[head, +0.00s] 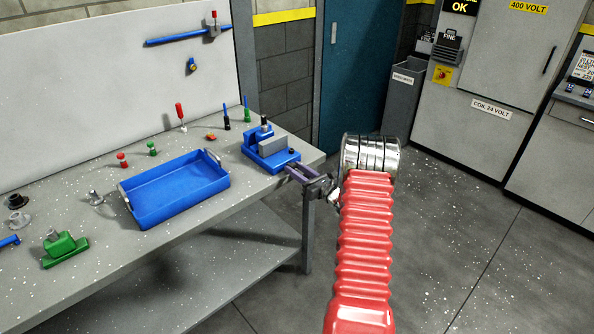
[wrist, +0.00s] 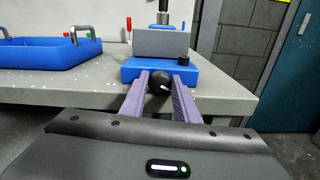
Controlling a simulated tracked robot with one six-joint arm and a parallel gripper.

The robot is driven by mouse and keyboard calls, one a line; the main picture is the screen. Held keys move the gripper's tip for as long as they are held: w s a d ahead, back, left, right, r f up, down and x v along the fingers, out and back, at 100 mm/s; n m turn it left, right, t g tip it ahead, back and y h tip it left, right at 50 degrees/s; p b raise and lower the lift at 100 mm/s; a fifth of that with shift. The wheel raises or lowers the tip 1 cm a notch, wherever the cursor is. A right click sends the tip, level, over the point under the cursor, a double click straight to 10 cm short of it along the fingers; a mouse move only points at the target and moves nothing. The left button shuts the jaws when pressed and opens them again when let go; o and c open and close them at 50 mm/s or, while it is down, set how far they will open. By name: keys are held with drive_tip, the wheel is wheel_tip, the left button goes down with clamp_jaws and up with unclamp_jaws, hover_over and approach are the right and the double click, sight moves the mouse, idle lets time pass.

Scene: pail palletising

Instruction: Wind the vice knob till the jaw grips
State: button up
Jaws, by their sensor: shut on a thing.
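The blue vice (head: 265,150) with a grey jaw block stands at the right end of the grey bench. In the wrist view the vice (wrist: 150,72) is straight ahead, its grey block (wrist: 160,44) on top. The dark round vice knob (wrist: 159,81) is at the front of the vice. My gripper (head: 291,170) reaches in from the right, its purple fingers pointing at the vice front. In the wrist view my gripper (wrist: 160,88) has its two fingers either side of the knob, shut on it. The gap between the vice jaws cannot be made out.
A blue tray (head: 178,190) with metal handles stands left of the vice. A green vice-like block (head: 64,250) is at the bench's left. The floor right of the bench is clear.

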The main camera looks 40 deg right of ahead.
drive_tip(key=shift+m, duration=1.1)
drive_tip(key=o, duration=1)
drive_tip(key=s, duration=1.3)
drive_tip(key=shift+s+d, duration=0.25)
drive_tip(key=shift+s, duration=0.15)
